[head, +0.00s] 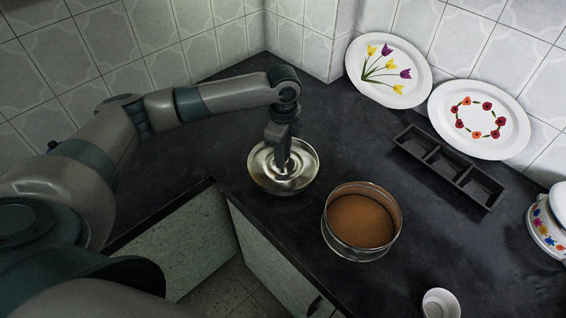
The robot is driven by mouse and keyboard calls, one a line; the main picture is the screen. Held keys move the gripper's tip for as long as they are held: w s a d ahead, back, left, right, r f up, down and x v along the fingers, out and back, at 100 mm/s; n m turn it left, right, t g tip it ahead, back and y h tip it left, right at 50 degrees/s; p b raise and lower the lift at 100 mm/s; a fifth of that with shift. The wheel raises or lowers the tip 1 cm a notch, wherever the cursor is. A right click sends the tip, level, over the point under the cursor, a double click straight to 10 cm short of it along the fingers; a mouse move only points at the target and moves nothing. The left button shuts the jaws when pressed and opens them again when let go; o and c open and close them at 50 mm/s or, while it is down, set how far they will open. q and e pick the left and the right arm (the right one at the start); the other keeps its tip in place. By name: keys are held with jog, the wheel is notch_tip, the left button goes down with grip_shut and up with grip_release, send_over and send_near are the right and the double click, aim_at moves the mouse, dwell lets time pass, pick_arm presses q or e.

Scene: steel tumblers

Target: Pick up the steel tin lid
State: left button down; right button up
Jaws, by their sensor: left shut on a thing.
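The steel tin lid (303,156) is a round, shiny, shallow disc over the dark counter, near the corner of the worktop. My left gripper (284,163) points down at the middle of the lid and is shut on it. The gripper covers the lid's centre, so the gripped part is hidden. I cannot tell whether the lid is touching the counter or a little above it. An open round steel tin (357,250) with brown contents stands to the lid's right and nearer to me. My right gripper is not in view.
A black three-part tray (447,165) lies at the right. Two decorated plates, one with tulips (389,70) and one with a flower ring (479,119), lean on the tiled wall. A white pot (546,226) and a small white cup (440,303) stand at the right. The counter behind the lid is clear.

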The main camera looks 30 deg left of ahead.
pick_arm(q)
jog(key=s+d+r, duration=0.1)
jog(key=d, duration=0.1)
jog(key=d+r+b, duration=0.1)
jog(key=d+r, duration=0.1)
jog(key=s+d+r, duration=0.1)
jog(key=d+r, duration=0.1)
jog(key=d, duration=0.1)
jog(key=shift+s+b, duration=0.3)
jog(key=shift+b, duration=0.1)
jog(key=d+r, duration=0.1)
jog(key=s+d, duration=0.1)
jog(key=d+r, duration=0.1)
jog(key=d, duration=0.1)
jog(key=shift+s+r+b, duration=0.3)
jog(key=shift+r+b, duration=0.05)
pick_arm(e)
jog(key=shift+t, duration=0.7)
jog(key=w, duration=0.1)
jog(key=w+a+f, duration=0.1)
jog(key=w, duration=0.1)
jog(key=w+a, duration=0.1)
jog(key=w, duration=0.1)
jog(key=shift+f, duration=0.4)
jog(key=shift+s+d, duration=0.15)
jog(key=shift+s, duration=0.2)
